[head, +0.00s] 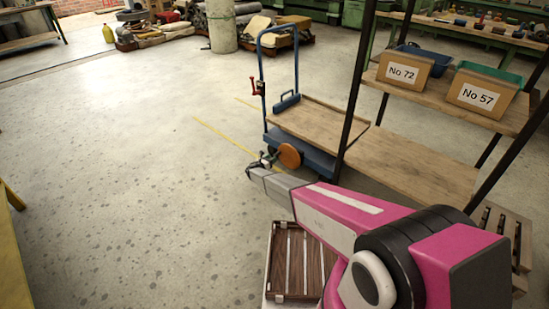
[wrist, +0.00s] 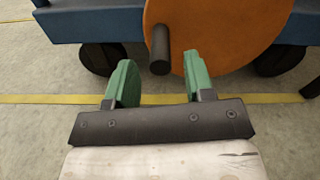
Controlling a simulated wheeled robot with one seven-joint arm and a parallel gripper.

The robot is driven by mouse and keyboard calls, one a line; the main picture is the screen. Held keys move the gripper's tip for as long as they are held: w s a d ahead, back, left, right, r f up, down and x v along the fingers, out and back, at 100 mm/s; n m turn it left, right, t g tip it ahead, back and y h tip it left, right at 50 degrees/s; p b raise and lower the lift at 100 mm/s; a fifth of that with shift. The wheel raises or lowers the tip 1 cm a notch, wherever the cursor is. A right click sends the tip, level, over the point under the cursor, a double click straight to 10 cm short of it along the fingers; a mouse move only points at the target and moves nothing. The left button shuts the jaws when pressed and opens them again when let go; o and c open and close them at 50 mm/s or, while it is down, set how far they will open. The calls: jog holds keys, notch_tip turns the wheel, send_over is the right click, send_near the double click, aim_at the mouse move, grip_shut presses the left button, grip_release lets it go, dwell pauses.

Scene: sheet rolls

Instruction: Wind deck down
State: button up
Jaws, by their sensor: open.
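The deck (head: 315,130) is a flat wooden platform on a blue wheeled trolley with a tall blue push handle (head: 277,60). An orange disc wheel (head: 290,156) is on the trolley's near end; in the wrist view it fills the upper middle (wrist: 225,35), with a dark round crank knob (wrist: 160,50) sticking out. My gripper (wrist: 160,85) is open, its two green fingers spread to either side below the knob. The knob's lower end lies between the fingertips in the picture; I cannot tell the depth gap. Nothing is between the fingers. In the head view my gripper (head: 262,163) is beside the disc.
A shelf rack with boxes marked No 72 (head: 404,70) and No 57 (head: 483,95) stands right of the trolley, its dark post close by. A brown slatted crate (head: 297,262) is in front of me. The floor to the left is clear.

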jog(key=shift+x, duration=1.65)
grip_shut()
jog(key=shift+r+m, duration=0.25)
jog(key=shift+m, duration=0.05)
